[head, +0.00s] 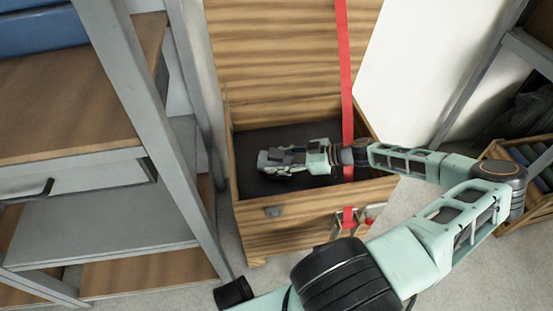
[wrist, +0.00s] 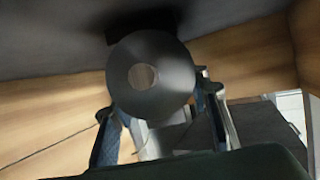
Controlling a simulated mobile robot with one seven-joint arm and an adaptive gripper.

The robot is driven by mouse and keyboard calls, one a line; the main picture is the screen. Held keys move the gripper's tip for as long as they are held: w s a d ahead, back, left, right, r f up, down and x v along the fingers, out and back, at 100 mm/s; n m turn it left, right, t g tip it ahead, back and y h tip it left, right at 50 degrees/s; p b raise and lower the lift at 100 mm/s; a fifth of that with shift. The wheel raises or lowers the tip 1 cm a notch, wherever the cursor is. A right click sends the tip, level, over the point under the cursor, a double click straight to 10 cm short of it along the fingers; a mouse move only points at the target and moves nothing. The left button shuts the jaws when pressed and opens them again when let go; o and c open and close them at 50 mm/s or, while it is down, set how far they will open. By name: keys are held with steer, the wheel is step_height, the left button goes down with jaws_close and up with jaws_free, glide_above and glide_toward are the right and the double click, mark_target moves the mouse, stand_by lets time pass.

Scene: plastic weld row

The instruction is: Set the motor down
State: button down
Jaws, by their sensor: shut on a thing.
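The motor (wrist: 178,72) is a grey, round body with a pale hole in its end face, seen end-on in the wrist view. My gripper (wrist: 154,104) is shut on it, with one blue-and-grey finger on each side. In the head view my gripper (head: 284,160) reaches from the right into an open wooden chest (head: 262,237), over its dark interior. The motor is hard to tell apart from the fingers there. I cannot tell whether the motor touches the chest floor.
The chest's lid (head: 270,60) stands up at the back. A red strap (head: 346,75) runs down past the lid and by my wrist. A grey shelf rack (head: 150,120) stands close on the left. A wooden crate (head: 540,205) is at the right. Dark floor shows free left of my gripper.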

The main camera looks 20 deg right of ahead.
steer(key=shift+r, duration=0.1)
steer(key=c, duration=1.1)
jaws_free()
steer(key=shift+f, duration=0.2)
steer(key=shift+r, duration=0.1)
steer(key=shift+s+d+r, duration=0.15)
steer(key=shift+d+r, duration=0.05)
steer(key=shift+d, duration=0.05)
steer(key=p+v, duration=0.2)
steer(key=v, duration=0.9)
steer(key=shift+s+p, duration=0.2)
steer(key=shift+p, duration=0.15)
